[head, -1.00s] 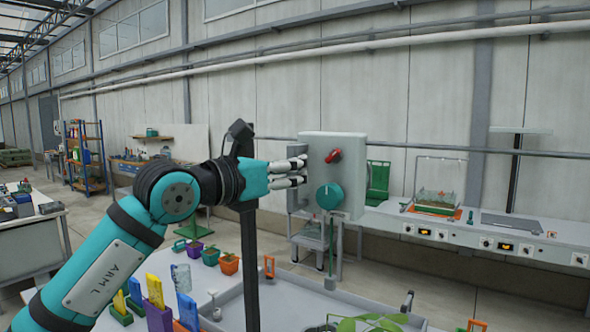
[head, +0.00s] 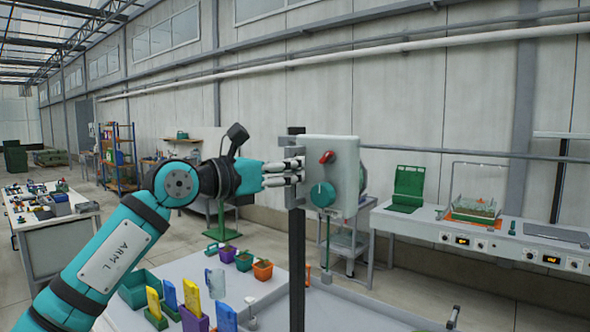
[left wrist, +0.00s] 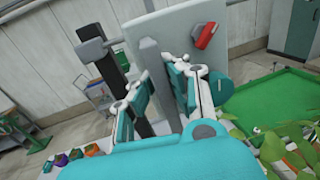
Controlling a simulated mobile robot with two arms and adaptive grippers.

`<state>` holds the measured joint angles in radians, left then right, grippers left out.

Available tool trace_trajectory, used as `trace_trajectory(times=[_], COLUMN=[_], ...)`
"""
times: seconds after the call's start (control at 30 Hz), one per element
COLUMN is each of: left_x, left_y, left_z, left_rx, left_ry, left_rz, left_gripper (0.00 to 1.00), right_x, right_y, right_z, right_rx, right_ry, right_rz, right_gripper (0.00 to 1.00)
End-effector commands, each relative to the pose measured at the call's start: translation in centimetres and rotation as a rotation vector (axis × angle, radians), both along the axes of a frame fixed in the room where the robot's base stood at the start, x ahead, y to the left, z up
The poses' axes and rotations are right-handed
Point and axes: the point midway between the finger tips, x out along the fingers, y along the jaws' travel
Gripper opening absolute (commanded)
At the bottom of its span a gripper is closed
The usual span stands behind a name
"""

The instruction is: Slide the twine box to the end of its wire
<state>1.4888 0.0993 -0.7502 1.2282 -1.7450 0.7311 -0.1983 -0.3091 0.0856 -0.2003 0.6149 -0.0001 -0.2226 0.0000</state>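A light grey box (head: 332,178) with a red lever and a round teal knob hangs in front of a dark post (head: 297,250). I take it for the twine box; no twine or wire can be made out. It also shows in the left wrist view (left wrist: 150,30). My left gripper (head: 290,172) is at the upright grey handle on the box's left side. In the left wrist view the handle (left wrist: 158,75) stands between the two fingers (left wrist: 160,85), which look closed on it. My right gripper is not in view.
Below is a grey bench (head: 275,310) with small potted plants (head: 262,270) and coloured containers (head: 193,318). A long control counter (head: 470,240) is at the right. A cluttered table (head: 60,215) is at the far left. Open floor lies between.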

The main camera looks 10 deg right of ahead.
Motion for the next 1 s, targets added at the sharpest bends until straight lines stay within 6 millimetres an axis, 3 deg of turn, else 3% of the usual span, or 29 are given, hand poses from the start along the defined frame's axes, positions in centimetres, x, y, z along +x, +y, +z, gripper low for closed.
trace_trajectory(times=[0.03,0.23,0.57,1.0], left_x=[0.2,0.1,-0.2,-3.8], left_y=[0.2,0.1,0.5,8.1], left_z=[0.0,0.0,0.1,0.0], left_rx=[-0.001,-0.001,-0.001,-0.002], left_ry=[0.0,0.0,0.0,0.0], left_rz=[0.005,0.002,0.0,0.004], left_gripper=[0.14,0.38,0.38,0.38], right_x=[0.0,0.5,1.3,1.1], right_y=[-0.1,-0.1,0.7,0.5], right_z=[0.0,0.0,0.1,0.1], right_rx=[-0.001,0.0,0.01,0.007], right_ry=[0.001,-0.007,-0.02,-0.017], right_rz=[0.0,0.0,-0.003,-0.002], right_gripper=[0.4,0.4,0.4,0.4])
